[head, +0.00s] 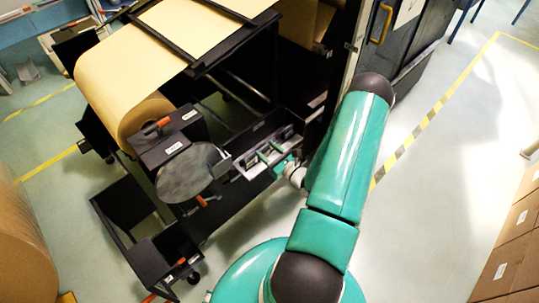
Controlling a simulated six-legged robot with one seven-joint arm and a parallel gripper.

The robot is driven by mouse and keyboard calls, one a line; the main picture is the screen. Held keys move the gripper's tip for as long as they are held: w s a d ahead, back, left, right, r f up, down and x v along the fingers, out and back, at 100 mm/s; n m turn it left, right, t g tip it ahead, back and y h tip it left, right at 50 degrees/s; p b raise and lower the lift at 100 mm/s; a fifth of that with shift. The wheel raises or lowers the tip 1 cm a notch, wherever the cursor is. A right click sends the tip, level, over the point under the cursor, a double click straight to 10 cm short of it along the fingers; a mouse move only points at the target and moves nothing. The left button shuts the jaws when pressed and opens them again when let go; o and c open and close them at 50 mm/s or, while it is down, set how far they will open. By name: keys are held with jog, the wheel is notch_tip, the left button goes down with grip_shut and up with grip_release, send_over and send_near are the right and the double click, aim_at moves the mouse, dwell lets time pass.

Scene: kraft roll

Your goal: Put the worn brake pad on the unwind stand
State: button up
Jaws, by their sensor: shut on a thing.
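The unwind stand (132,167) is a black frame under the big kraft paper roll (125,85), at the upper left. A grey round disc (185,172) and black housings with orange handles (165,145) sit on its near side.
A low black open-framed cart (148,256) stands at the lower left. A dark cabinet (405,45) stands behind my arm, and stacked cartons (510,250) line the right edge. The floor at right, with yellow-black tape (430,115), is clear.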

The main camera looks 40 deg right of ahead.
aim_at(269, 151)
jog(key=f, duration=0.1)
jog(key=w+d+f, duration=0.2)
jog(key=shift+d+f, duration=0.15)
jog(key=shift+f, duration=0.2)
jog(key=shift+w+d+f, duration=0.1)
jog(key=shift+w+f, duration=0.05)
jog(key=shift+f, duration=1.5)
jog(key=o, duration=1)
jog(key=shift+f, duration=0.15)
